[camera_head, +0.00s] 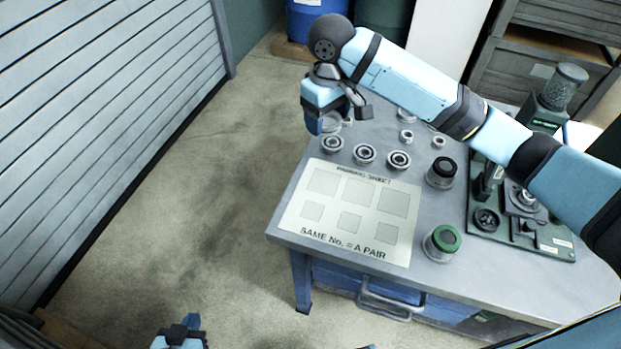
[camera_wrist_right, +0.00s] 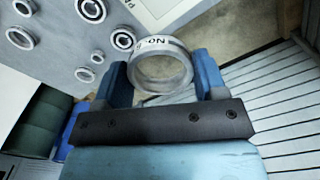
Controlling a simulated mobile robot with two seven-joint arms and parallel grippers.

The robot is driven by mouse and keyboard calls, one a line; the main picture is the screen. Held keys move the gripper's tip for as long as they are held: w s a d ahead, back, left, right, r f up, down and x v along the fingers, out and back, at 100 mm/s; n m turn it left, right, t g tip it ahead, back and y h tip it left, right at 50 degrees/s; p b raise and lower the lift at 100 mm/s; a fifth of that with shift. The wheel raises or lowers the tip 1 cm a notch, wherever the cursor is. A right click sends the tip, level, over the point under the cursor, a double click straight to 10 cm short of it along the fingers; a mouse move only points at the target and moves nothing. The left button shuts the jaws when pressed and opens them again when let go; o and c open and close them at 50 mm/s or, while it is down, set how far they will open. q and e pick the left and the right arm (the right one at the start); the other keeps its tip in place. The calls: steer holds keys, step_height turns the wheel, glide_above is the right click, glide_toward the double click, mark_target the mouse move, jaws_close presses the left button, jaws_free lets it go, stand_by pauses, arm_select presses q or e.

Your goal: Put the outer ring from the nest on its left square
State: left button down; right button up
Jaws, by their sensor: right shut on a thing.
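My right gripper (camera_head: 335,116) is over the far left corner of the table. In the right wrist view its two blue fingers (camera_wrist_right: 168,78) are shut on a pale metal outer ring (camera_wrist_right: 137,72) with "No." lettering on its rim; the number is not readable. The white pairing sheet (camera_head: 293,213) lies on the table, with a row of large squares and a row of small ones. Its large left square (camera_head: 323,181) is bare. My left gripper (camera_head: 180,336) is at the bottom edge, away from the table, and its fingers are not clear.
Several bearing-like rings (camera_head: 364,154) stand behind the sheet, with smaller rings (camera_head: 405,136) beyond them. A black-topped pot (camera_head: 442,172) and a green-topped pot (camera_head: 441,243) stand right of the sheet. A green-based machine (camera_head: 540,240) fills the table's right side. The sheet is clear.

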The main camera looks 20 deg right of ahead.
glide_above(324, 183)
step_height(324, 183, down, 14)
steer(key=shift+w+f, duration=0.1)
steer(key=shift+f, duration=2.5)
steer(key=o, duration=1)
steer(key=shift+f, duration=0.1)
step_height(324, 183, up, 12)
